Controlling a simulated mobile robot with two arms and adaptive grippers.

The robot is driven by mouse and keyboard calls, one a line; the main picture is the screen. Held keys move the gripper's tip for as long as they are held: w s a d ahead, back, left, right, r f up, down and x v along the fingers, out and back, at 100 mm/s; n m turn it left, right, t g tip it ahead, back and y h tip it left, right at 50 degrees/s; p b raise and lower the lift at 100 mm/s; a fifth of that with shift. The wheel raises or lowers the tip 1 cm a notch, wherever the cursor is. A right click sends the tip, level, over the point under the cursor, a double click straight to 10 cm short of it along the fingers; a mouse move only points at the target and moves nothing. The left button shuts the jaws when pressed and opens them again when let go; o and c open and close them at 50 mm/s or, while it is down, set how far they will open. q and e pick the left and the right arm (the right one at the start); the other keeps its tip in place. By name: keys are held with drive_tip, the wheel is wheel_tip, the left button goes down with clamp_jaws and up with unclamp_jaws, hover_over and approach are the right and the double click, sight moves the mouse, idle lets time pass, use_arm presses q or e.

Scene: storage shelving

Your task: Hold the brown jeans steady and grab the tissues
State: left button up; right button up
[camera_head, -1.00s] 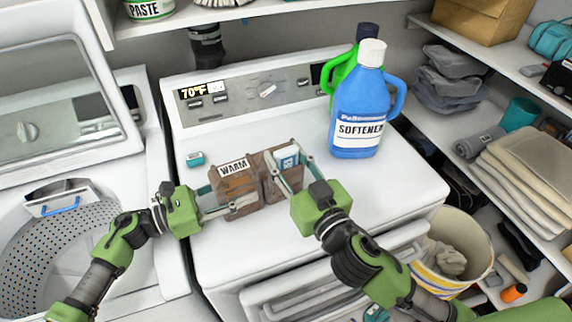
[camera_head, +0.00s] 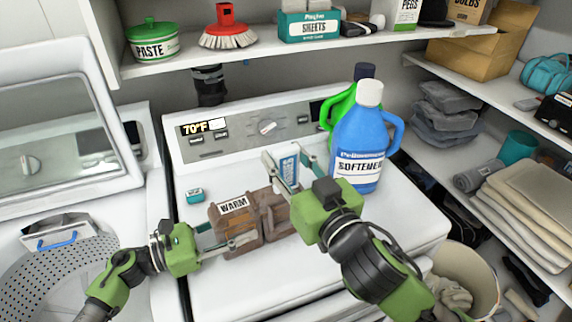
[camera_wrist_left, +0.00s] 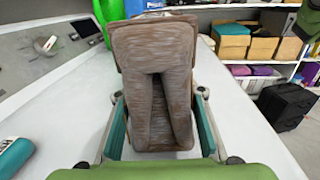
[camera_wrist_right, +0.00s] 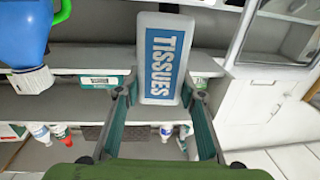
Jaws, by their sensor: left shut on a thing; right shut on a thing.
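The brown jeans (camera_head: 253,222), with a white WARM label, stand folded on the white machine top. They also fill the left wrist view (camera_wrist_left: 155,50), their two legs toward me. My left gripper (camera_head: 228,246) is shut on the jeans, one finger each side. The tissues (camera_head: 288,160), a small white pack with a blue label, are held above the right part of the jeans. My right gripper (camera_head: 284,176) is shut on the pack; the right wrist view shows the TISSUES label (camera_wrist_right: 165,58) between its fingers.
A blue softener bottle (camera_head: 361,145) stands just right of the tissues, a green bottle (camera_head: 338,106) behind it. A small teal box (camera_head: 195,195) lies left of the jeans. A shelf (camera_head: 300,48) spans above the control panel. An open washer tub (camera_head: 45,275) is at left.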

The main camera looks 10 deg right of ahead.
use_arm(q)
drive_tip(key=shift+f, duration=0.1)
drive_tip(key=o, duration=1.6)
